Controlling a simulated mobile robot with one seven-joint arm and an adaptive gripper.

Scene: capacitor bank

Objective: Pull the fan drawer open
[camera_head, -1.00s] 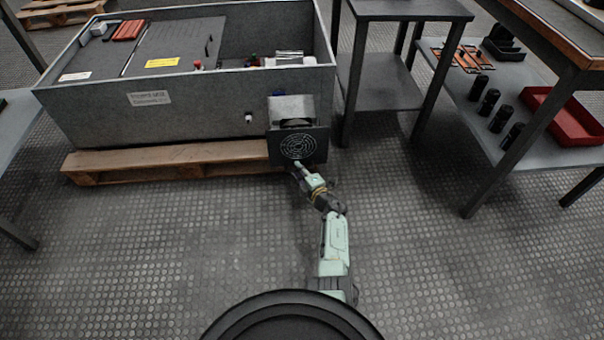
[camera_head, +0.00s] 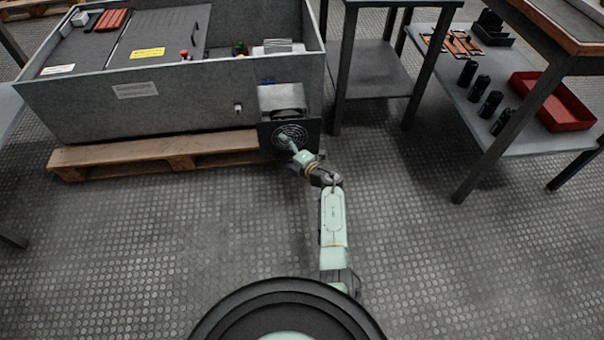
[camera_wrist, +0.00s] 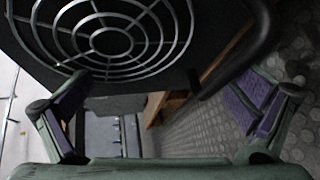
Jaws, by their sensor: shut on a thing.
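The fan drawer is a metal box (camera_head: 281,98) with a dark front panel (camera_head: 268,141) that carries a round fan grille. It stands out from the front of the grey cabinet (camera_head: 190,116), near its right end. My gripper (camera_head: 290,145) is at the front panel, in front of the grille. In the wrist view the grille (camera_wrist: 110,42) fills the upper left, and a dark curved bar (camera_wrist: 243,48) shows at upper right. The exact contact is hidden.
A wooden pallet (camera_head: 150,153) lies under the cabinet. A grey side table (camera_head: 375,72) stands to its right. Farther right, a bench shelf (camera_head: 530,140) holds black cylinders and a red tray (camera_head: 555,105). The floor (camera_head: 430,255) around my arm is clear.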

